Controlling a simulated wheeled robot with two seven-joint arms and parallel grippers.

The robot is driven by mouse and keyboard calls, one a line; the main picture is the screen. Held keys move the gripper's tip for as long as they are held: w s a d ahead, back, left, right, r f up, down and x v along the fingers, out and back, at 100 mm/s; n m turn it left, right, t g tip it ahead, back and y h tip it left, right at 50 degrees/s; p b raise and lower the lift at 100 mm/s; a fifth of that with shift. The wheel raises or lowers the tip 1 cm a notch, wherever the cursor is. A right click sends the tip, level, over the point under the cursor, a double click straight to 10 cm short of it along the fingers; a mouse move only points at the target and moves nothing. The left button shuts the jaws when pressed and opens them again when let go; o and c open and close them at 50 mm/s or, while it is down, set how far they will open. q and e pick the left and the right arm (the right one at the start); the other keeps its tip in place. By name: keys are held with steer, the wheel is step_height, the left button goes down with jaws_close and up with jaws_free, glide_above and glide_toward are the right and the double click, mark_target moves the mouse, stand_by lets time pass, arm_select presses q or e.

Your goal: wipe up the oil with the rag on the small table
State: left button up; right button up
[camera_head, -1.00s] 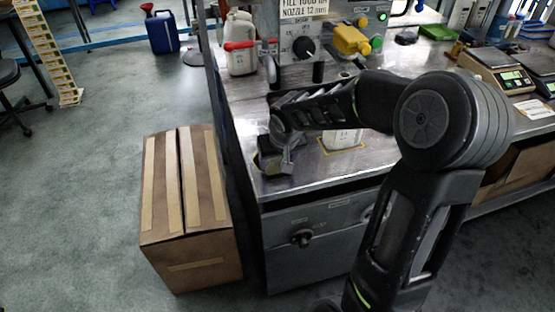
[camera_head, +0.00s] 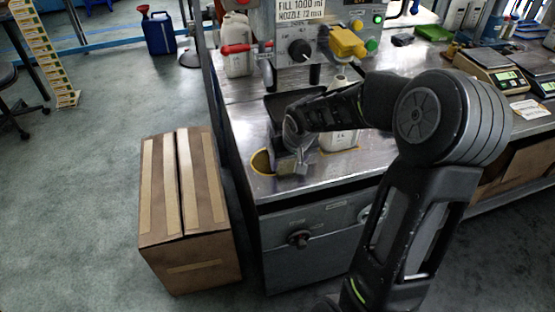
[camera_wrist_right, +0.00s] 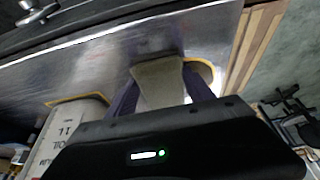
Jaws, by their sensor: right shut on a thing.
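My right gripper (camera_head: 297,163) is low over the front left of the metal bench. In the right wrist view, its two fingers are shut on a grey-beige rag (camera_wrist_right: 158,84), which seems to touch the bench top or hang just above it. A yellow-edged round patch (camera_head: 262,161) lies left of the gripper, and its edge shows beside the rag in the right wrist view (camera_wrist_right: 206,72). I cannot tell whether oil is on it; the rag and gripper hide the metal beneath them. My left gripper is not in view.
A white bottle (camera_head: 338,140) stands right of the gripper, partly behind my arm. The filling machine (camera_head: 300,48) with a red handle and yellow part stands behind. A white jug (camera_head: 237,58) is at the back left. A cardboard box (camera_head: 185,210) stands on the floor left of the bench (camera_head: 240,100).

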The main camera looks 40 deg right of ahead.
mark_target(261, 172)
steer(key=shift+s+d, duration=0.2)
steer(key=shift+d, duration=0.4)
steer(key=shift+w+a+f, duration=0.1)
steer(key=shift+a, duration=0.1)
steer(key=a+b, duration=0.1)
steer(key=a, duration=0.1)
steer(key=w+a+b, duration=0.1)
steer(key=a+b, duration=0.1)
steer(key=w+a+b, duration=0.1)
steer(key=a+b, duration=0.1)
steer(key=a, duration=0.1)
steer(key=shift+w+f, duration=0.1)
steer(key=shift+w, duration=0.1)
steer(key=shift+w+a+r, duration=0.1)
steer(key=shift+a+r, duration=0.1)
steer(key=shift+a, duration=0.2)
